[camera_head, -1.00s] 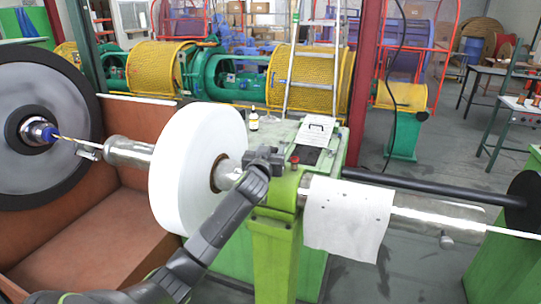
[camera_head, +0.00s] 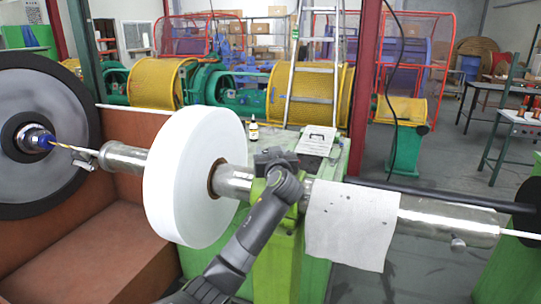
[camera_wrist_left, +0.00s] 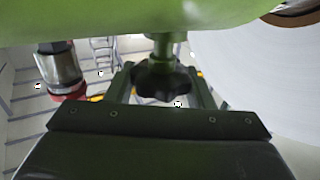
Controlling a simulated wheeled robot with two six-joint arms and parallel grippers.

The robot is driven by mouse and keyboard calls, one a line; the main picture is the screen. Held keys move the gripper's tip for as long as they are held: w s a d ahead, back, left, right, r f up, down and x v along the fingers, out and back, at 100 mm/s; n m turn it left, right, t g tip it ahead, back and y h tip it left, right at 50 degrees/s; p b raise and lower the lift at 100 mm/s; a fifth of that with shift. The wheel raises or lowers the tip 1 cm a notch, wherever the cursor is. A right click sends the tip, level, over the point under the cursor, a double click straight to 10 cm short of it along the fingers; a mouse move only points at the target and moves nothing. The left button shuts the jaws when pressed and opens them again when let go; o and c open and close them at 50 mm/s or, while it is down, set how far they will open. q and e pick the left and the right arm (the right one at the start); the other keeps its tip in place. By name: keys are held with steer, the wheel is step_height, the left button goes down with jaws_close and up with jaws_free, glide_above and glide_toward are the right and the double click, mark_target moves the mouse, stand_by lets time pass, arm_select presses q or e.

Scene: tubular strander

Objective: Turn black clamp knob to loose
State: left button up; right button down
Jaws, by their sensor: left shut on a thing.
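The black clamp knob (camera_wrist_left: 163,82) hangs on a green stem under a green clamp body (camera_wrist_left: 120,18) in the left wrist view. My left gripper (camera_wrist_left: 165,90) has a finger on each side of the knob and is shut on it. In the head view my left gripper (camera_head: 274,160) is at the green stand beside the metal shaft (camera_head: 234,180), and the knob is hidden behind it. My right gripper is not in view.
A large white reel (camera_head: 180,175) sits on the shaft left of my gripper. A white cloth (camera_head: 350,225) hangs over the shaft to the right. A red-and-silver part (camera_wrist_left: 62,72) is close to the left finger in the wrist view.

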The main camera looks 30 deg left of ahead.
arm_select(q)
steer(key=o, duration=1)
steer(key=shift+s+d, duration=0.35)
steer(key=shift+d, duration=0.05)
steer(key=shift+b+v, duration=2.3)
steer(key=shift+v, duration=5.9)
